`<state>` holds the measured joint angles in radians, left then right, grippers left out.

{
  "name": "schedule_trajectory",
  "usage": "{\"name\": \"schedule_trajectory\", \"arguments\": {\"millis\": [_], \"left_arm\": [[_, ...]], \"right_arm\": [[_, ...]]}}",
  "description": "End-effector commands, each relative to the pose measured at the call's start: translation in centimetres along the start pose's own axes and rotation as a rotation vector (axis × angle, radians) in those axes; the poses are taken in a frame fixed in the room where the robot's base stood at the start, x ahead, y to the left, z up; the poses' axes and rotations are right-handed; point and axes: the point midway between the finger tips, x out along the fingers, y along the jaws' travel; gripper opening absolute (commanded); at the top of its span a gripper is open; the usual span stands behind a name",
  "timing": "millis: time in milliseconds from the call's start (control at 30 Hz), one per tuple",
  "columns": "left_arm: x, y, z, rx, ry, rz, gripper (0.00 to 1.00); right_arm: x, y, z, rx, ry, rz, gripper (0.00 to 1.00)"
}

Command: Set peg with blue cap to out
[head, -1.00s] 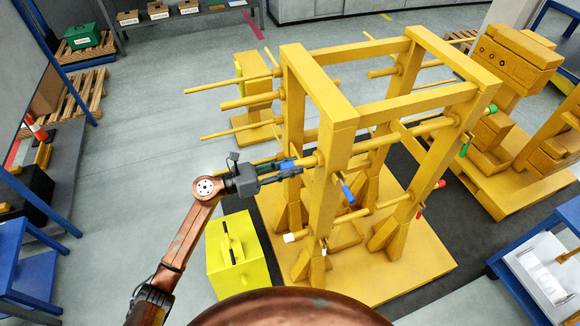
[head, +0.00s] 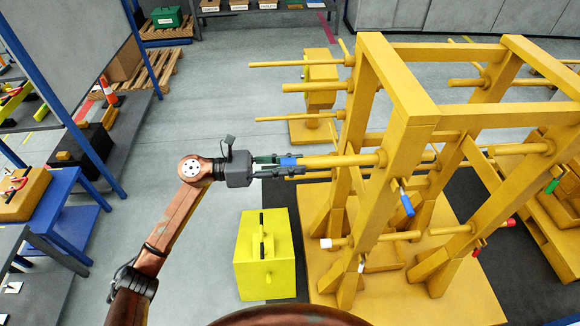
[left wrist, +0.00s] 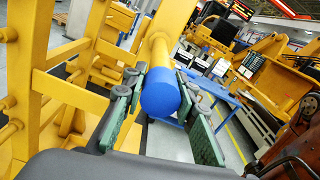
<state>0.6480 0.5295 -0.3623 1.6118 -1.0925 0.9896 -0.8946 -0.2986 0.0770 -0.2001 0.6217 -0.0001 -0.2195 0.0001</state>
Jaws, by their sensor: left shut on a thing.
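The peg with the blue cap is a yellow rod (head: 340,160) running level through a post of the yellow frame (head: 410,110). Its blue cap (head: 288,162) is at the left end, and in the left wrist view the round cap (left wrist: 160,93) faces me. My left gripper (head: 285,165) is shut on the blue cap, with a finger on either side; its green-padded fingers (left wrist: 155,95) also show in the left wrist view. A long stretch of rod shows between the cap and the post. My right gripper is not in view.
A blue-handled tool (head: 406,204) hangs on the near post. A white-capped peg (head: 326,243) and a red-capped peg (head: 510,222) sit lower. A yellow box (head: 264,255) stands on the floor below my left arm.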

Motion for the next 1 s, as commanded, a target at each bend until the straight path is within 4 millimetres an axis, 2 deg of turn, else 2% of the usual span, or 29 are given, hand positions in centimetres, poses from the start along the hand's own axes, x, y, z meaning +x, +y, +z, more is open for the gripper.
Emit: {"name": "schedule_trajectory", "arguments": {"millis": [267, 300, 533, 833, 1000], "left_arm": [[-0.2, 0.0, -0.2, -0.001, 0.005, 0.002, 0.0], [-0.3, 0.0, -0.2, -0.001, 0.005, 0.002, 0.28], [-0.2, 0.0, -0.1, -0.001, 0.003, 0.002, 0.44], [-0.3, 0.1, -0.1, 0.0, 0.002, 0.003, 0.44], [-2.0, 0.1, -0.1, -0.001, 0.002, 0.005, 0.44]], "right_arm": [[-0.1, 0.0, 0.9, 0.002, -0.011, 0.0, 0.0], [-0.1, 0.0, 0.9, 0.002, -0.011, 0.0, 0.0], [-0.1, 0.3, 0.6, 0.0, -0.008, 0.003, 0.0], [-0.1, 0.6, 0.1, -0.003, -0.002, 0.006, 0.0], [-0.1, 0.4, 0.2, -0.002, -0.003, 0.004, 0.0]]}}
